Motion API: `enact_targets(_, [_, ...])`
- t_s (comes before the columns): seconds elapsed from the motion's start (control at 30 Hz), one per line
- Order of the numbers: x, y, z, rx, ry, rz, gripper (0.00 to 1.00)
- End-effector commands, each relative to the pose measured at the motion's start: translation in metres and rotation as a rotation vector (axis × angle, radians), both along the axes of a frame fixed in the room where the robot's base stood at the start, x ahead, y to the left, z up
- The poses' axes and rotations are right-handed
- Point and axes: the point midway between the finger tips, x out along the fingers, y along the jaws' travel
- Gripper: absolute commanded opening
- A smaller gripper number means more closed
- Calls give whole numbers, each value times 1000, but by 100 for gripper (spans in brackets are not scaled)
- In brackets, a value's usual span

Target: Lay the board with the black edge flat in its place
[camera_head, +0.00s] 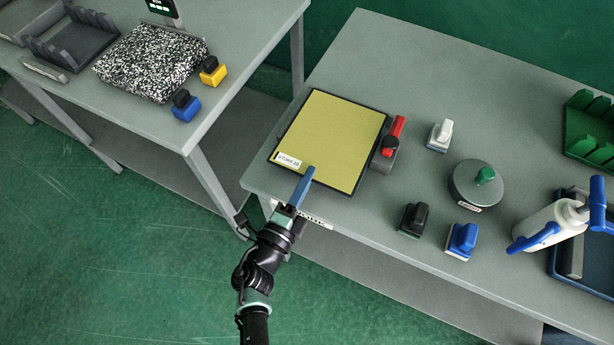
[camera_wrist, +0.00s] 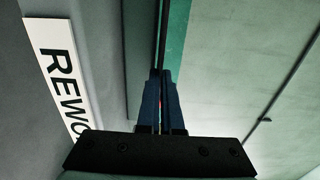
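The board with the black edge (camera_head: 337,128) has a yellow-green face and a small white label in its near left corner. It lies roughly level at the left end of the right table. In the wrist view its black edge (camera_wrist: 161,35) shows edge-on as a thin dark strip. My gripper (camera_head: 307,178) is at the board's near edge, one blue finger above it. In the wrist view the fingers (camera_wrist: 160,88) look closed on that edge. The lower finger is hidden in the head view. I cannot tell whether the board rests fully on the surface.
A red-handled device (camera_head: 393,137) stands close to the board's right edge. Farther right are a white-topped block (camera_head: 440,135), a round grey weight (camera_head: 476,186), black (camera_head: 413,220) and blue (camera_head: 461,241) blocks, and a white bottle (camera_head: 550,228). A REWORK label (camera_wrist: 58,75) marks the table's front.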

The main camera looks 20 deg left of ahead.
Motion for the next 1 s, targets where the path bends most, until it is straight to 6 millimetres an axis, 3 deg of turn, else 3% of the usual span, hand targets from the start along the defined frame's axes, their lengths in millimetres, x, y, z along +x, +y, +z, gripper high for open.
enact_targets(0.73, [0, 0, -8, 0, -3, 0, 0])
enact_targets(0.9, [0, 0, -7, 0, -2, 0, 30])
enact_targets(1.0, [0, 0, -7, 0, -1, 0, 30])
